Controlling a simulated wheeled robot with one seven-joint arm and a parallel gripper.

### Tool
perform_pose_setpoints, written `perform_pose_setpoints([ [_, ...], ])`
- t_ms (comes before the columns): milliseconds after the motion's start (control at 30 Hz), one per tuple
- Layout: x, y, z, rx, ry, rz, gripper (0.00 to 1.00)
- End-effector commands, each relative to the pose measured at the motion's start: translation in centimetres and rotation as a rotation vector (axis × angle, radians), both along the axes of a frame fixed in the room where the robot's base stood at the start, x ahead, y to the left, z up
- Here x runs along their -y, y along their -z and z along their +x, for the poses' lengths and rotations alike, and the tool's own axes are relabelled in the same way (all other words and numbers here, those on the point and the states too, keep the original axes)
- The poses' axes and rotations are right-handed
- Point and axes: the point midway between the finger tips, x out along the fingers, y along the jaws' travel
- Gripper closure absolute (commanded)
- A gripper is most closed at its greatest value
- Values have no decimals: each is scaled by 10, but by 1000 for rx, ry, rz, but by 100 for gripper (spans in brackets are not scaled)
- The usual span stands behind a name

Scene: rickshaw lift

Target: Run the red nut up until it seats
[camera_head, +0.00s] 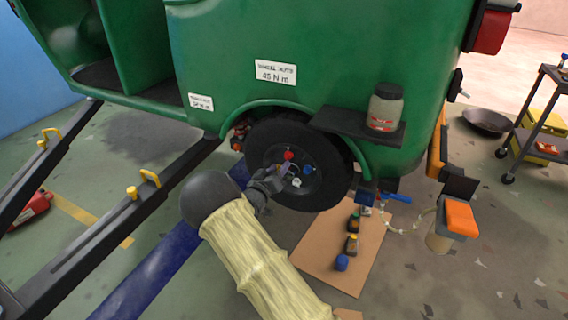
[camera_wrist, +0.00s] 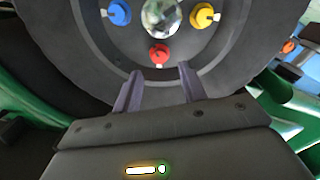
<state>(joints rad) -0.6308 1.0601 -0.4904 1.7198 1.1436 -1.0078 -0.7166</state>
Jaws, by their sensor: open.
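The red nut (camera_wrist: 158,54) sits on a stud of the wheel hub, below the shiny centre cap (camera_wrist: 161,15) in the wrist view. It also shows in the head view (camera_head: 288,155), at the upper part of the hub. A blue nut (camera_wrist: 119,13) and a yellow nut (camera_wrist: 202,16) flank the cap. My gripper (camera_wrist: 158,82) is open, its two fingers pointing at the hub with the red nut just beyond and between them. The fingers appear apart from the nut. In the head view my gripper (camera_head: 286,171) is close to the wheel face and partly hides the hub.
The green rickshaw body overhangs the black tyre (camera_head: 332,170). A black shelf (camera_head: 345,125) with a jar (camera_head: 385,107) juts out above right. A cardboard sheet (camera_head: 325,262) with several small items lies on the floor below. Ramp rails stand at left.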

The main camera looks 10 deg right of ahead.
Motion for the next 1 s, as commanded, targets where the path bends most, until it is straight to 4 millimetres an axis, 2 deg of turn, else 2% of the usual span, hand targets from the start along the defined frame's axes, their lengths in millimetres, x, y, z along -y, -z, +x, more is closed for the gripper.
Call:
perform_pose_setpoints([
  [100,13,1,17,1,0,-2,58],
  [300,26,1,35,0,0,0,58],
  [633,29,0,38,-1,1,-1,58],
  [833,31,0,38,-1,3,0,97],
  [867,31,0,38,-1,3,0,100],
  [1000,28,0,38,-1,1,1,100],
])
